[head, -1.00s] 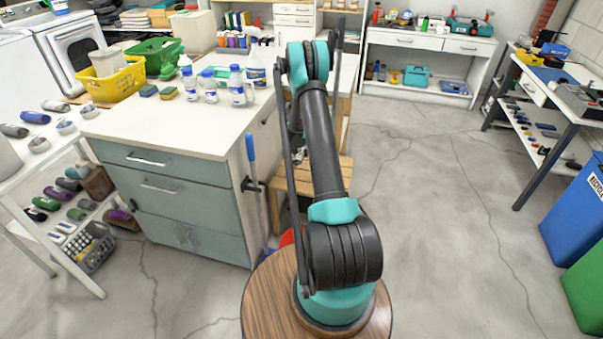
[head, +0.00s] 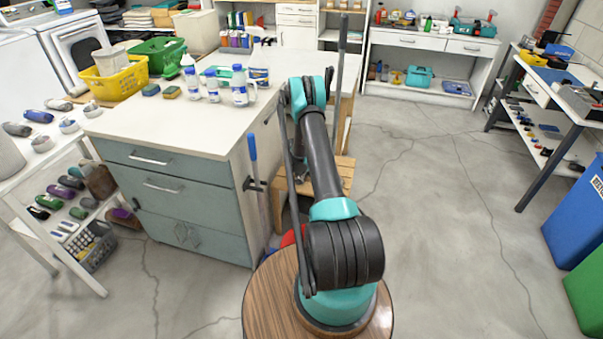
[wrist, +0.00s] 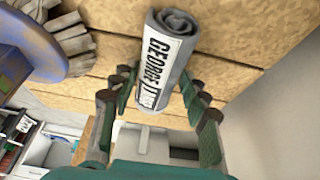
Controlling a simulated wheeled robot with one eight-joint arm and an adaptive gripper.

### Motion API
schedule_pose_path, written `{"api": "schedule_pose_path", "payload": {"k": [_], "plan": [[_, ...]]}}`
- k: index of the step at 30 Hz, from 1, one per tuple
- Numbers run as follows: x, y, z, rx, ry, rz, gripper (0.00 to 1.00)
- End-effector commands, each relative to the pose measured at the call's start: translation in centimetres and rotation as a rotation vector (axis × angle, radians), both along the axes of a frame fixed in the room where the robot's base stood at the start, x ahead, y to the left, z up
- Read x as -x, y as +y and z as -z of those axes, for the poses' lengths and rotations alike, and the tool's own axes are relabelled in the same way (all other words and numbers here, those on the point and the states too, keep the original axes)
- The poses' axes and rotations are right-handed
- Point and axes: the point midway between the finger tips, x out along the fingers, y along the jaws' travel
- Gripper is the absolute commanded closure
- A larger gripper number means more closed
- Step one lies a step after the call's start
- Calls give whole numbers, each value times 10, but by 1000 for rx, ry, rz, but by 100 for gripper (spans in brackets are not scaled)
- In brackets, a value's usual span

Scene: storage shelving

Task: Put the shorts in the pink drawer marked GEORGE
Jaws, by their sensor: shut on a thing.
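In the wrist view a grey rolled-up cloth (wrist: 164,62) carries a white label that reads GEORGE and a further word I cannot read with certainty. It appears to be the shorts. My gripper (wrist: 158,88) is shut on this roll, one finger on each side of its lower part. The upper part of the roll sticks out beyond the fingers, in front of pale wooden boards. In the head view my arm hides the gripper and the roll. I see no pink drawer in either view.
The wrist view shows more grey rolled cloths (wrist: 68,40) at upper left and a blue round thing (wrist: 28,62) beside them. The head view shows a grey-green drawer cabinet (head: 182,205) left of my arm and a wooden stool (head: 338,175) behind it.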

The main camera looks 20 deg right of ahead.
Motion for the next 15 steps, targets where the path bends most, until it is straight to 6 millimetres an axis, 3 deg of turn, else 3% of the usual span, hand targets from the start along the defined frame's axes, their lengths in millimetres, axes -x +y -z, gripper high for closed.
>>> {"api": "schedule_pose_path", "payload": {"k": [7,8,12,15], "plan": [[0,0,3,0,0,0,93],[0,0,2,0,0,0,51],[0,0,2,0,0,0,34],[0,0,2,0,0,0,34]]}}
